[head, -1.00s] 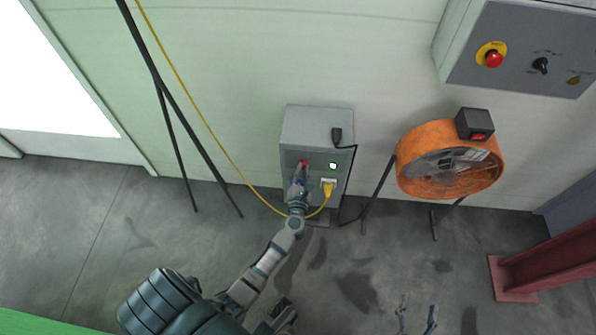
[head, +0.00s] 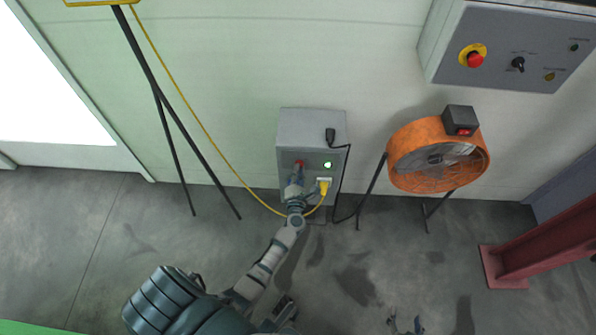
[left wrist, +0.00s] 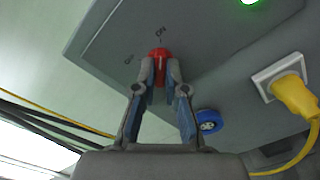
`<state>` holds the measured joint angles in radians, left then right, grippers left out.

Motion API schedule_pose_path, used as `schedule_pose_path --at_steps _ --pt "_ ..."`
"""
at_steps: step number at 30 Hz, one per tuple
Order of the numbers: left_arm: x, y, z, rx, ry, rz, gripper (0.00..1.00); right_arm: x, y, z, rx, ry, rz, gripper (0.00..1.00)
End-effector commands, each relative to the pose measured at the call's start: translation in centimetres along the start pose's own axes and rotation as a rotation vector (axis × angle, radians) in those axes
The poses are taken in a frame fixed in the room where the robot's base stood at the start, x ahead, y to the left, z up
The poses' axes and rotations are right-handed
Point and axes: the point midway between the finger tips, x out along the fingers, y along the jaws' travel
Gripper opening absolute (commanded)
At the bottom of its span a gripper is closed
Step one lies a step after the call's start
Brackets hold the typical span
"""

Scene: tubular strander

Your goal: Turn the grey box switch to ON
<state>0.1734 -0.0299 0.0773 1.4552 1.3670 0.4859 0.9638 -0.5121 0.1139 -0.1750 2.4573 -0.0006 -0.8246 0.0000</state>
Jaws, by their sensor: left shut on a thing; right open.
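The grey box (head: 313,130) stands on the floor against the wall. Its red switch (head: 299,163) is on the left of the front panel. In the left wrist view the red switch (left wrist: 159,55) sits between the fingertips of my left gripper (left wrist: 160,68), which is shut on it. The switch's white mark points toward the "ON" label (left wrist: 161,31); another label, probably "OFF", is to its left. A green lamp (head: 327,165) on the box is lit and shows in the left wrist view (left wrist: 250,1). My right gripper (head: 405,325) is open and empty at the bottom edge.
A yellow plug (head: 324,187) is in the box's socket, right of my left gripper. A black cable runs down the box's right side. An orange fan (head: 437,155) stands to the right. A control panel (head: 510,48) hangs above it. A black tripod stand (head: 165,95) is at left.

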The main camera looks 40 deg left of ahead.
Motion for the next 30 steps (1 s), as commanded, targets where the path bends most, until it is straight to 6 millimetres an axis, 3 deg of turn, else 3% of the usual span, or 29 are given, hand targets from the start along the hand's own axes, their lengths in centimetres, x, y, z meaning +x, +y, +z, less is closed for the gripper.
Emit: schedule_pose_path --at_steps 6,7,9,10,20,23,30 --pt "0.1 -0.1 0.4 0.001 -0.007 -0.003 0.0 0.1 0.0 0.0 0.0 -0.001 0.0 0.62" --pt "0.1 -0.1 0.4 0.001 -0.007 -0.003 0.16 0.1 0.0 0.0 0.0 -0.001 0.0 0.62" --pt "0.1 -0.1 0.3 0.0 -0.007 -0.003 0.34 0.1 0.0 0.1 0.0 -0.001 0.0 0.62" --pt "0.0 -0.1 0.3 0.0 -0.006 -0.003 0.36 0.1 0.0 0.1 0.0 -0.001 0.0 0.62" --pt "-0.4 0.0 0.1 -0.001 -0.003 -0.002 0.36 0.0 0.0 -0.1 -0.001 0.006 0.0 0.62" --pt "-1.6 -0.2 0.1 -0.001 -0.002 -0.004 0.36 0.0 0.0 -0.1 -0.001 0.005 0.0 0.62" --pt "-6.8 -0.2 0.0 -0.001 -0.001 -0.005 0.36 0.0 0.0 -0.1 0.0 0.004 0.0 0.62"
